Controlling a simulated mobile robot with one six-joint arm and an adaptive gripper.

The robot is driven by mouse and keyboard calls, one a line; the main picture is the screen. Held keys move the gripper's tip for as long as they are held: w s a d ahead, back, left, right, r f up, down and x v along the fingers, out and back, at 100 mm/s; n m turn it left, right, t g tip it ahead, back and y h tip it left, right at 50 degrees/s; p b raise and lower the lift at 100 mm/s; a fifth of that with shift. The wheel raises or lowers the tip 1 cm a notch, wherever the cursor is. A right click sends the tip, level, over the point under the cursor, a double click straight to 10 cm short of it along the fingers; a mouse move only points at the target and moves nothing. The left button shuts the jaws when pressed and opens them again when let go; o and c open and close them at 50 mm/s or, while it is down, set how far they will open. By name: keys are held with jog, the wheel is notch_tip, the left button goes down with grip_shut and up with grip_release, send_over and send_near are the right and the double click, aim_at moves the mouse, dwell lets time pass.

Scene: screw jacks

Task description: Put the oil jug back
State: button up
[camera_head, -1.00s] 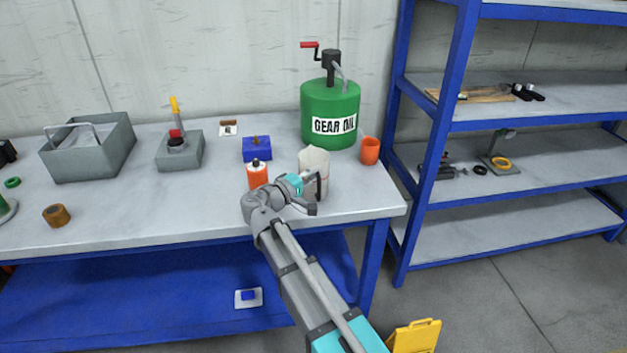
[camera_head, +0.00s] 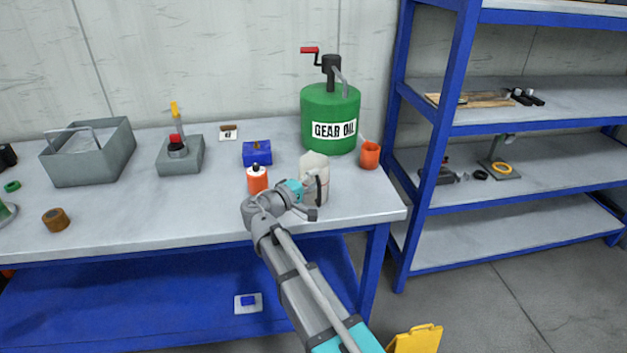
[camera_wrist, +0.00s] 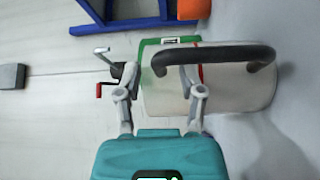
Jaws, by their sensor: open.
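The oil jug (camera_head: 311,172) is a pale, whitish container with a dark handle, standing near the front right of the workbench. In the wrist view the jug (camera_wrist: 240,92) lies sideways in the picture, its black curved handle (camera_wrist: 232,52) facing me. My gripper (camera_head: 309,199) is at the jug's near side by the handle. In the wrist view my gripper (camera_wrist: 160,92) has its two fingers spread apart. I cannot tell whether either finger touches the jug.
A green gear oil drum (camera_head: 329,105) with a crank pump stands behind the jug. An orange cup (camera_head: 370,155) is to its right, an orange bottle (camera_head: 257,180) to its left, and a blue block (camera_head: 257,153) further back. Blue shelving (camera_head: 440,140) stands at right. The bench's left front is mostly clear.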

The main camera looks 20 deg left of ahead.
jog(key=shift+r, duration=0.15)
jog(key=v, duration=1.2)
jog(key=shift+a, duration=0.1)
jog(key=shift+w, duration=0.1)
dwell(0.7)
jog(key=w+d+f+m+g, duration=0.2)
jog(key=w+d+f+g, duration=0.15)
jog(key=d, duration=0.55)
jog(key=w+d+f+m+g+h, duration=0.1)
jog(key=w+d+f+g, duration=0.2)
jog(key=d, duration=0.6)
jog(key=w+d+f+m+g, duration=0.1)
jog(key=d+f+m+g, duration=0.15)
jog(key=d+f, duration=0.4)
jog(key=s+d+f+m+g+y, duration=0.2)
jog(key=d, duration=0.6)
jog(key=s+d+f+m+g+y, duration=0.2)
jog(key=s+d+g+y, duration=0.1)
jog(key=d, duration=0.5)
jog(key=s+d+f+m+g+y, duration=0.2)
jog(key=s+d+m+y, duration=0.1)
jog(key=d, duration=0.6)
jog(key=shift+g, duration=0.4)
